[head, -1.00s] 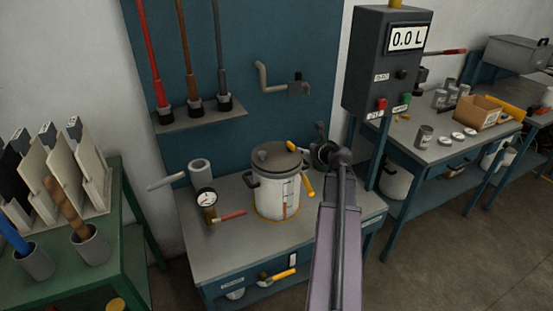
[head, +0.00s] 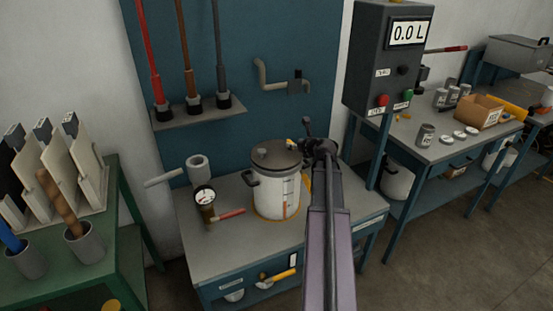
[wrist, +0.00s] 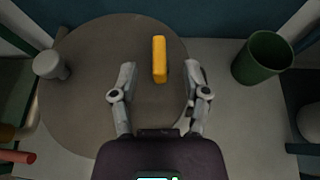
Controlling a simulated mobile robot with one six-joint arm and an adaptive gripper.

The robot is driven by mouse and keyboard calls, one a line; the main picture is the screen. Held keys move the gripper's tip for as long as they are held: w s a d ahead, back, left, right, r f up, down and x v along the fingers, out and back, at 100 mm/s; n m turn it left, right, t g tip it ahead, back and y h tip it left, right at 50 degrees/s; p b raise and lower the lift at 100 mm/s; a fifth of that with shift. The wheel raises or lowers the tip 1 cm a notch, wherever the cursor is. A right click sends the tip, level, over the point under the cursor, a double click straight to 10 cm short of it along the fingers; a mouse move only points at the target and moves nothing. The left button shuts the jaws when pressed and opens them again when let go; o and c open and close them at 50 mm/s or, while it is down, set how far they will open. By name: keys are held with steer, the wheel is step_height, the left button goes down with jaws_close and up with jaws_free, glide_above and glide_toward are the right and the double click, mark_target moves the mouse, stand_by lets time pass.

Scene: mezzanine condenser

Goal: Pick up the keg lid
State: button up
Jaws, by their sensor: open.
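The keg lid (head: 276,155) is a round grey-brown disc on top of the white keg (head: 268,195). In the wrist view the lid (wrist: 95,85) fills the left and middle, with a pale grey knob (wrist: 52,66) near its left edge. A yellow upright piece (wrist: 159,60) stands near its right side. My gripper (wrist: 160,74) is open over the right part of the lid, with one finger on each side of the yellow piece; contact cannot be told. In the head view my arm hides the fingers and the keg's right side.
A green cup (wrist: 262,60) stands right of the lid in the wrist view. A control box (head: 385,60) rises behind right.

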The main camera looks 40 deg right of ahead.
mark_target(277, 152)
steer(key=shift+w+f, duration=0.1)
steer(key=shift+w, duration=0.15)
steer(key=shift+w, duration=0.1)
steer(key=shift+b+x, duration=1.2)
steer(key=shift+x, duration=1.35)
steer(key=shift+f, duration=0.2)
jaws_close()
